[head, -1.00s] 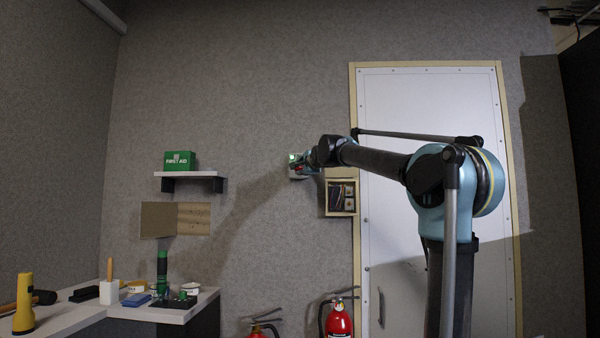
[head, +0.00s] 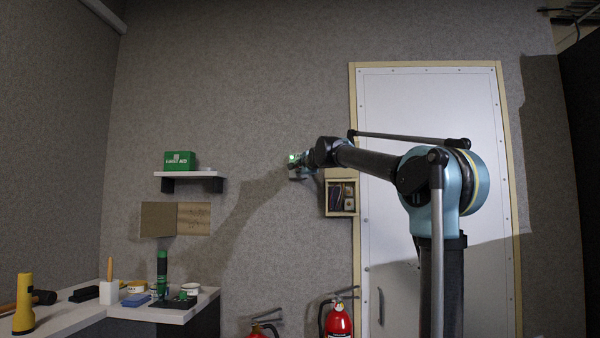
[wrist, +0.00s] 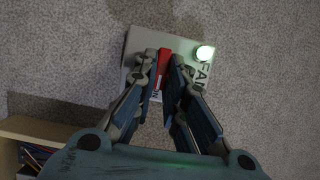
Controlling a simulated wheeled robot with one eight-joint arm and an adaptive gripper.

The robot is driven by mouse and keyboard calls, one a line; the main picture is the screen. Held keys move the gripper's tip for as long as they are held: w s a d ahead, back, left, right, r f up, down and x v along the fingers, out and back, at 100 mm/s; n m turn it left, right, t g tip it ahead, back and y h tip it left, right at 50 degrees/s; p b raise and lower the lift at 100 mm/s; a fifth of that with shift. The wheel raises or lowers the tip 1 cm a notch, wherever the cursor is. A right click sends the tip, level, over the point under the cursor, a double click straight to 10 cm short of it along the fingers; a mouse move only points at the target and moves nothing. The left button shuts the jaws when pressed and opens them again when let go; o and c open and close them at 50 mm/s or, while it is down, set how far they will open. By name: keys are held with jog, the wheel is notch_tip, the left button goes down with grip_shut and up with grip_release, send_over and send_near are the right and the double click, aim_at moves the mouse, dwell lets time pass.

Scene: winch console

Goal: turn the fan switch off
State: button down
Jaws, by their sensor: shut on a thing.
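The fan switch is a light grey wall box (wrist: 137,44) marked "FAN", with a red lever (wrist: 163,62) in its middle. A round green lamp (wrist: 205,52) glows at its right in the wrist view. My gripper (wrist: 166,66) is shut on the red lever, one finger on each side of it. In the head view my gripper (head: 299,168) is at the box on the back wall and covers most of it; the lit green lamp (head: 292,157) shows there. The lever's lower part is partly hidden by the fingers.
An open wooden wall box (head: 341,197) hangs just right of and below the switch, beside the white door (head: 430,120). A shelf (head: 188,175) with a first aid box (head: 179,160) is at left. Fire extinguishers (head: 338,320) stand below. A cluttered bench (head: 85,314) is at lower left.

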jog(key=shift+f+n, duration=0.1)
jog(key=shift+n, duration=0.3)
jog(key=shift+s+a+r+n+g+h, duration=0.15)
jog(key=shift+n+g+h, duration=0.4)
jog(key=shift+n+h, duration=1.05)
jog(key=shift+w+a+r+n+g+h, duration=0.2)
jog(key=shift+n+g+h, duration=0.45)
jog(key=shift+n, duration=1.9)
jog(key=shift+s+a+r+n+g+h, duration=0.2)
jog(key=shift+n+g+h, duration=0.3)
jog(key=shift+n+h, duration=1.1)
jog(key=shift+n+y, duration=0.25)
jog(key=shift+n, duration=0.4)
jog(key=c, duration=1.6)
grip_release()
jog(key=shift+w+f, duration=0.1)
jog(key=shift+w, duration=0.1)
jog(key=shift+c, duration=0.2)
jog(key=shift+a, duration=0.1)
jog(key=shift+s, duration=0.2)
